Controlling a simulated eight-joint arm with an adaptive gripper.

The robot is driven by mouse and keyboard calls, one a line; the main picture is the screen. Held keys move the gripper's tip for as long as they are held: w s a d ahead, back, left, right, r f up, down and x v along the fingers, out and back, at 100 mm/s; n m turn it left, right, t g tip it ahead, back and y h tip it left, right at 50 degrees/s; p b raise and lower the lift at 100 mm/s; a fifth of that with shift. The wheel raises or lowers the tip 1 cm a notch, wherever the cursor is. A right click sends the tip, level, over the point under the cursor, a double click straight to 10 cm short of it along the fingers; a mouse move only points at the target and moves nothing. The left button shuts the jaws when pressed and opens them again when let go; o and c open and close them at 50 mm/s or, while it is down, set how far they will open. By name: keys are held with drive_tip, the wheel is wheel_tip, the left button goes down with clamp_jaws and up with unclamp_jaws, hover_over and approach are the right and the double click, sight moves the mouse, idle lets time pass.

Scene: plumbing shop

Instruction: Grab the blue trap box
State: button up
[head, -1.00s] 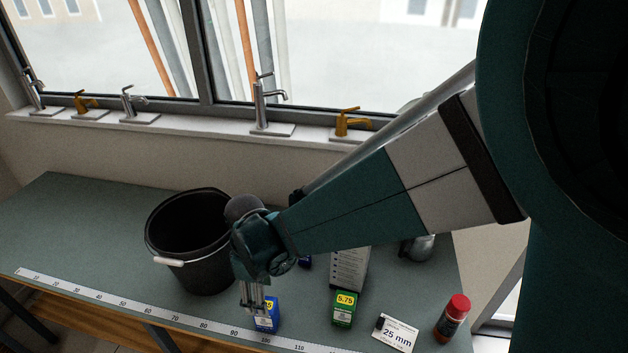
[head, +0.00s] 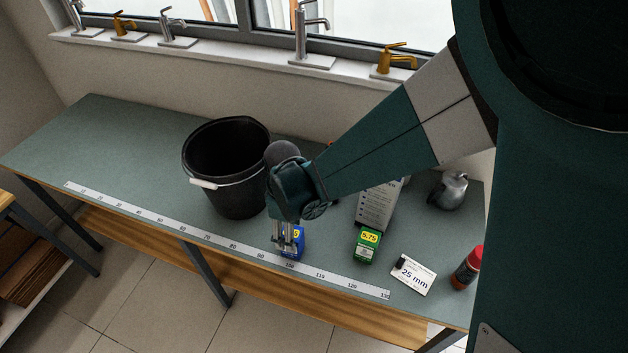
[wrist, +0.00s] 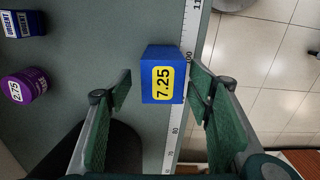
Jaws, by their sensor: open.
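The blue trap box (wrist: 159,59) has a yellow label reading 7.25. In the wrist view it stands on the bench between and just beyond the fingertips of my gripper (wrist: 160,85), with gaps on both sides. In the head view the blue box (head: 293,243) sits beside the ruler strip, partly hidden behind my gripper (head: 284,244). My gripper is open, empty and pointing down at the box. I cannot tell the exact height of the fingertips over the bench.
A black bucket (head: 222,185) stands left of my gripper. To the right are a green box (head: 366,246) marked 5.75, a grey box (head: 376,206), a 25 mm card (head: 413,274) and a red-capped bottle (head: 467,268). A purple 2.75 container (wrist: 24,87) shows in the wrist view.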

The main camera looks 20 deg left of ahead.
drive_tip(key=shift+f, duration=0.4)
drive_tip(key=shift+f, duration=0.1)
drive_tip(key=shift+s+d+f, duration=0.1)
drive_tip(key=shift+f, duration=1.15)
drive_tip(key=shift+s+d+f, duration=0.1)
drive_tip(key=shift+f, duration=1.15)
drive_tip(key=c, duration=1.1)
